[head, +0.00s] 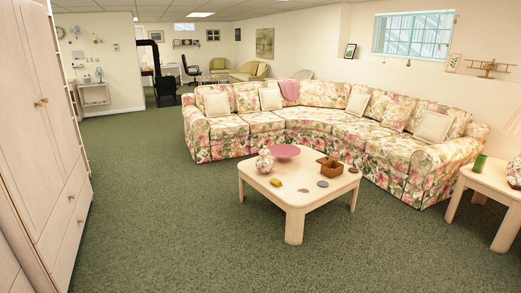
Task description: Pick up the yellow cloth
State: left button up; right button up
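A small yellow item (276,182) lies on the front left part of the pale wooden coffee table (296,199). It looks like the yellow cloth, folded or bunched, but it is too small to tell for sure. It lies just in front of a patterned vase (264,162) and apart from it. Neither of my grippers is in view.
The table also holds a pink bowl (285,152), a brown box (329,167) and a grey disc (323,184). A floral corner sofa (318,118) stands behind. A wardrobe (42,120) is at left, a side table (490,180) at right. Green carpet (170,225) in front is clear.

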aim_at(275, 181)
jog(key=i+z, duration=0.1)
jog(key=i, duration=0.6)
jog(key=i+j, duration=0.15)
jog(key=i, duration=0.6)
jog(key=i+j+z, duration=0.15)
jog(key=i, duration=0.55)
jog(key=i+l, duration=0.2)
jog(key=i, duration=0.3)
jog(key=i+l, duration=0.15)
jog(key=i, duration=0.4)
jog(key=i+l+z, duration=0.1)
jog(key=i, duration=0.4)
jog(key=i+l, duration=0.25)
jog(key=i, duration=0.25)
